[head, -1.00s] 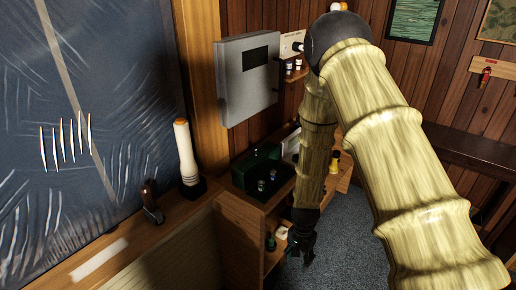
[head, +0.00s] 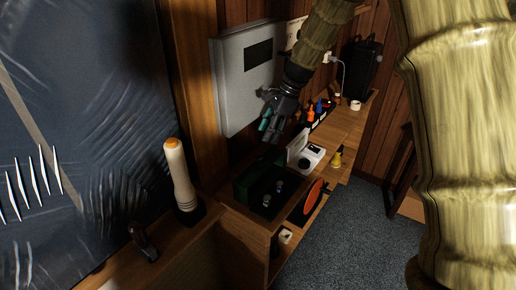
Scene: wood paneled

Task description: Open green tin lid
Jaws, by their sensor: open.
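The green tin (head: 247,182) sits on the wooden shelf below the grey wall box. A dark green panel stands up along its back left side. Its front part looks dark, with two small pale-topped items in it. I cannot tell whether the standing panel is its hinged lid. My gripper (head: 272,130) is open and points down, above and slightly right of the tin, apart from it. A small teal patch shows at its left finger; I cannot tell what it is.
A grey wall box (head: 235,90) is close behind my gripper. A white device (head: 312,157), a yellow item (head: 336,160) and an orange disc (head: 313,198) are right of the tin. A cream cylinder (head: 179,173) stands left. Carpet (head: 350,225) is open in front.

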